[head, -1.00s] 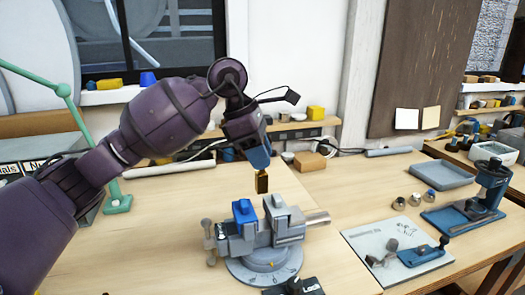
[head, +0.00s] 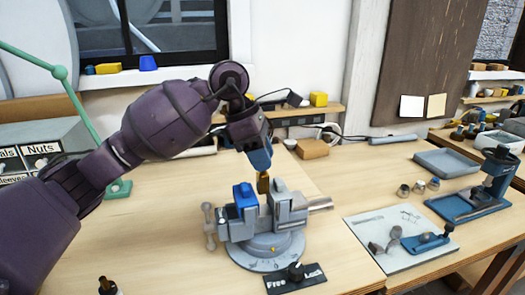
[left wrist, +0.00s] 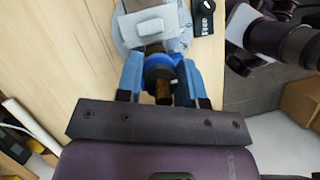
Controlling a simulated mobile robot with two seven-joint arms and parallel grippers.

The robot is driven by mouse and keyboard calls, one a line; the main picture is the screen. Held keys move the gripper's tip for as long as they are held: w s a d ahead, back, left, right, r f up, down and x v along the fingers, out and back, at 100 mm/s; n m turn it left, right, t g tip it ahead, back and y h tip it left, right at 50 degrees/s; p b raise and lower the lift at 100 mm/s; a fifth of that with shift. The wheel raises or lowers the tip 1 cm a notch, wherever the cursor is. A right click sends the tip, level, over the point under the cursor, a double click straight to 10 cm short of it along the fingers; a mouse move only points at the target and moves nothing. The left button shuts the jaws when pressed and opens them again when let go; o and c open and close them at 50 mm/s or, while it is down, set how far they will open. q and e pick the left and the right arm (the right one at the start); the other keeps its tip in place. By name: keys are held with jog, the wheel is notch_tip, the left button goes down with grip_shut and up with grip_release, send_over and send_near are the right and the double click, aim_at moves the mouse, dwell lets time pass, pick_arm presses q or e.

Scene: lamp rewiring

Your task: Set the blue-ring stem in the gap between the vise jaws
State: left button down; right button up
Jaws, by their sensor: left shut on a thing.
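My left gripper (head: 260,160) is shut on the blue-ring stem (head: 263,183), a brass-coloured piece hanging upright below the fingers. In the left wrist view the blue ring (left wrist: 160,64) sits between the two blue fingers (left wrist: 160,84), with the brass part (left wrist: 163,92) at its middle.
A lever plate with lettering (head: 294,280) lies in front of the vise. To the right are a pale mat (head: 385,230) with small parts, several small rings, a blue-grey tray (head: 447,167) and a blue press (head: 482,192).

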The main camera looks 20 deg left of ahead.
aim_at(262, 174)
pick_arm(q)
jog(key=shift+f+b, duration=0.55)
jog(key=shift+f, duration=0.7)
jog(key=shift+f+b, duration=0.4)
jog(key=shift+f, duration=0.7)
jog(key=shift+f, duration=0.2)
jog(key=c, duration=0.7)
grip_release()
jog(key=shift+o, duration=0.2)
jog(key=shift+f, duration=0.1)
jog(key=v, duration=1.1)
